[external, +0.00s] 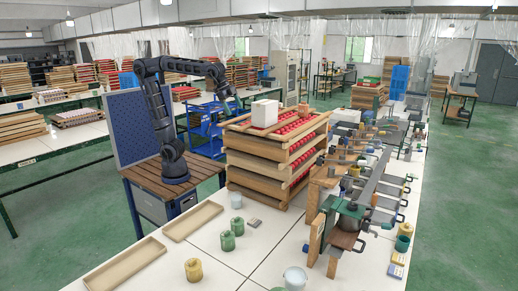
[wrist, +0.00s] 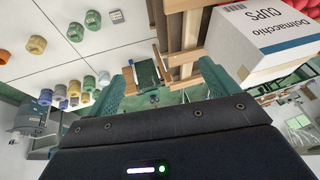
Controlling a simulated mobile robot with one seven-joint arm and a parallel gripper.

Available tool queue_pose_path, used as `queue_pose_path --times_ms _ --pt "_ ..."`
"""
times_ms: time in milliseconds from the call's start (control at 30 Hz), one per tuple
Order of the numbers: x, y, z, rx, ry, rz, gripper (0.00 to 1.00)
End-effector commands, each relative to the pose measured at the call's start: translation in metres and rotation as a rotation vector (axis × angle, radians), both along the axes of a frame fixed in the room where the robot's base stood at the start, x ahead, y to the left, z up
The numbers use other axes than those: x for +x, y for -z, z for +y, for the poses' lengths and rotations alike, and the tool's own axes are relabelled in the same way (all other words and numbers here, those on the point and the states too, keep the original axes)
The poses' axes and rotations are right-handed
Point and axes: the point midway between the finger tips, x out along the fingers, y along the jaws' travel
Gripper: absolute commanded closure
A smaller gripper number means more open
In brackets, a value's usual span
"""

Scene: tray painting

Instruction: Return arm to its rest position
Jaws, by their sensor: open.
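My black arm rises from a slatted wooden stand (external: 172,184) in the external view and bends over to the right. My gripper (external: 232,108) hangs at its end, left of and above the stack of wooden trays (external: 262,160). In the wrist view its two green fingers are spread apart, and nothing shows held between them (wrist: 166,82). A white box (external: 265,113) sits on top of the tray stack, to the right of my gripper. The box, lettered "CUPS", also shows at the upper right of the wrist view (wrist: 262,42).
Red round pieces (external: 300,142) fill the trays. Several paint pots, including a yellow one (external: 193,270), stand on the white table (external: 225,262) beside two shallow empty wooden trays (external: 125,263). A metal rail with clamps (external: 368,190) runs along the right. A blue panel (external: 138,125) stands behind my arm.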

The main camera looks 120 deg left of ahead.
Motion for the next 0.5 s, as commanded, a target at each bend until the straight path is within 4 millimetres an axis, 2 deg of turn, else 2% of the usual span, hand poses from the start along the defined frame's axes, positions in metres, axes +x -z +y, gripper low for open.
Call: queue_pose_path --times_ms 33,200,500 --pt "-0.017 0.006 -0.013 -0.004 0.011 -0.009 0.13" --pt "-0.069 0.030 -0.043 -0.027 0.036 -0.036 0.13" --pt "-0.158 0.088 -0.078 -0.103 0.084 -0.083 0.13"
